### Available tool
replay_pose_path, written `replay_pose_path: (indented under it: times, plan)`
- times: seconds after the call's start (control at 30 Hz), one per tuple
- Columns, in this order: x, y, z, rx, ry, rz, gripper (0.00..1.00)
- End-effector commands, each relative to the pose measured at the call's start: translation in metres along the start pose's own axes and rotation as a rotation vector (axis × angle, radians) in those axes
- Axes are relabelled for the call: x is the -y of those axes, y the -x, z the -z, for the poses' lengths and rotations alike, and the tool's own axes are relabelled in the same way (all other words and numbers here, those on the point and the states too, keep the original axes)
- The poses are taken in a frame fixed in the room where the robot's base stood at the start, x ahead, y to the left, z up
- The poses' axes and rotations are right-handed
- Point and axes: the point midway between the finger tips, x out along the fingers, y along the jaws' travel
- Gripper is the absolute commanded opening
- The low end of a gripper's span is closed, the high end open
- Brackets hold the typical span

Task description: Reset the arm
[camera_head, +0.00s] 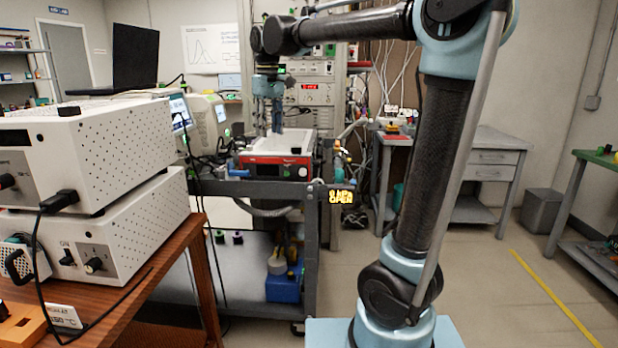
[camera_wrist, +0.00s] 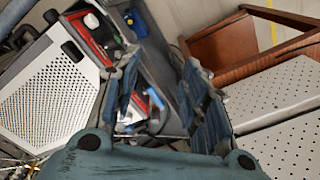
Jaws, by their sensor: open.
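My arm (camera_head: 445,160) rises from its base at the lower right of the head view. Its upper link reaches to the left across the top, and the wrist hangs down at the far end. My gripper (camera_head: 272,128) points downward there, in front of the equipment rack and near the white-topped red device (camera_head: 272,166) on the cart. I cannot tell its height above that device. In the wrist view my gripper (camera_wrist: 165,95) has its two blue fingers spread apart, with nothing held between them.
White perforated instruments (camera_head: 110,220) stand on a wooden table (camera_head: 185,260) at the left. A grey cart (camera_head: 262,188) stands in the middle, with a blue item (camera_head: 284,288) on its lower shelf. A grey desk (camera_head: 490,150) is behind. Floor at the right is mostly open.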

Motion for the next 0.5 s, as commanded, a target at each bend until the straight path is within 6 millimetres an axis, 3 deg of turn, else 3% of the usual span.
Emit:
replay_pose_path:
  times: [0.2, 0.5]
  plan:
    - [-0.042, -0.028, -0.069, -0.025, -0.121, -0.008, 0.41]
    - [-0.079, -0.084, -0.171, -0.062, -0.298, -0.024, 0.41]
